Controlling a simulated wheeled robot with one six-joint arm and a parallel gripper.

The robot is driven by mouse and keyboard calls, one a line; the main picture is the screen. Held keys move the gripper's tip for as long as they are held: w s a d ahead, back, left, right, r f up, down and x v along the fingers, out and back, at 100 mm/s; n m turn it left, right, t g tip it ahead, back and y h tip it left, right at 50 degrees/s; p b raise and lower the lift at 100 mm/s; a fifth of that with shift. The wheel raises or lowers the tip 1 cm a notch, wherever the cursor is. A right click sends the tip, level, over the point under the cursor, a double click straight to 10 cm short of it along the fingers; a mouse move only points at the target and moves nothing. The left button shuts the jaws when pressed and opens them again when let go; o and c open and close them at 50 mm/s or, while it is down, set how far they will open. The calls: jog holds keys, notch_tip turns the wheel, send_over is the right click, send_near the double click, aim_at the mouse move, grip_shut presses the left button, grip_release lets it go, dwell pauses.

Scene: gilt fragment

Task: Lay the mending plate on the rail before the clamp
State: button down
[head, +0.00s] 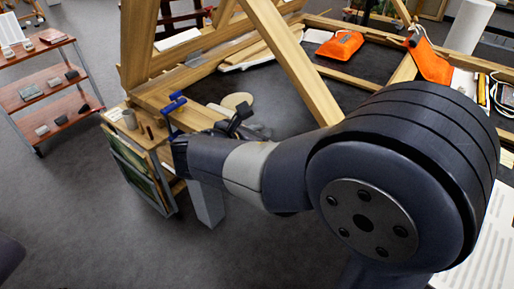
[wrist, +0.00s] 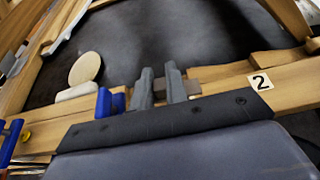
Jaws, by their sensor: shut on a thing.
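My gripper (wrist: 162,86) is shut on a small grey-brown piece, seemingly the mending plate (wrist: 192,88), which shows between and just right of the fingers in the wrist view. The wooden rail (wrist: 225,78) runs behind and under the fingers; I cannot tell whether the plate touches it. The blue clamp (wrist: 110,102) is just left of the fingers, and another blue part (wrist: 10,142) shows at the far left. In the head view the clamp (head: 173,104) is on the rail (head: 190,114), left of my gripper (head: 238,118); the plate cannot be made out there.
A label "2" (wrist: 261,82) is on the wood right of the fingers. A pale round disc (wrist: 85,68) lies beyond the clamp. In the head view, slanting beams (head: 290,60) rise near my arm. A red-shelved cart (head: 50,85) stands left, with open floor before it.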

notch_tip(320, 180, down, 4)
jog(key=shift+f+b, duration=0.2)
jog(key=shift+b, duration=0.2)
jog(key=shift+r, duration=0.1)
jog(key=c, duration=1.4)
grip_release()
jog(key=shift+r, duration=0.1)
jog(key=p+v, duration=0.1)
jog(key=v, duration=1.1)
